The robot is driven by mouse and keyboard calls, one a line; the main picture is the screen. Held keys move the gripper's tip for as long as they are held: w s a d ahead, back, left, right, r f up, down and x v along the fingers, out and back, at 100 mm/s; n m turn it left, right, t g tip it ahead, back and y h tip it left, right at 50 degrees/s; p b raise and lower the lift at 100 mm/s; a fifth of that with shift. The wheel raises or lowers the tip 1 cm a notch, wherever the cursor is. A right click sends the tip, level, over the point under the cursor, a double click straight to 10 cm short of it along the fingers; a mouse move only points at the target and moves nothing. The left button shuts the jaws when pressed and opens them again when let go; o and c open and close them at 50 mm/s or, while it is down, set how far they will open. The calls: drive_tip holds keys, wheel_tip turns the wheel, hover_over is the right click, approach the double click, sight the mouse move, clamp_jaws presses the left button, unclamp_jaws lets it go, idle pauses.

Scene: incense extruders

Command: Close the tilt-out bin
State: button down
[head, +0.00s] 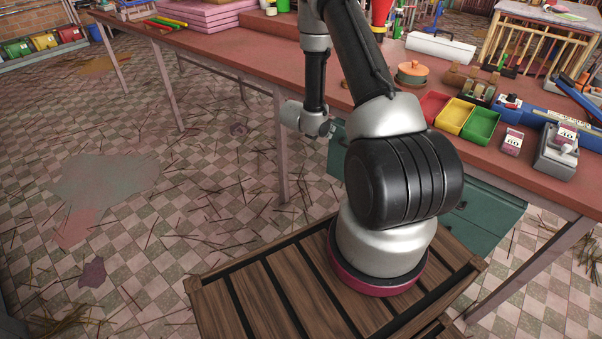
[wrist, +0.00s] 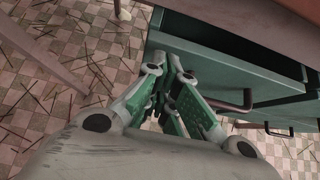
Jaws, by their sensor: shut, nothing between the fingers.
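The tilt-out bin (wrist: 228,82) is a teal-green front in the wrist view, under the tabletop. It leans out from its cabinet, with a dark gap behind its upper edge and a dark bar handle on it. In the head view the teal cabinet (head: 472,212) shows under the table, with the bin's side mostly hidden by my arm. My gripper (wrist: 176,62) has its green and grey fingers together and empty, at the left end of the bin. I cannot tell whether they touch it. In the head view the fingers are hidden.
The red-brown table (head: 245,60) stands over the cabinet, with legs close by. Tiled floor (head: 200,190) with scattered sticks lies open to the left.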

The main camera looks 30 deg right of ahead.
drive_tip(key=shift+w+d+r, duration=0.1)
drive_tip(key=shift+w+d, duration=0.05)
drive_tip(key=shift+d, duration=0.3)
drive_tip(key=shift+d+r, duration=0.1)
drive_tip(key=shift+d, duration=0.05)
drive_tip(key=shift+w, duration=0.1)
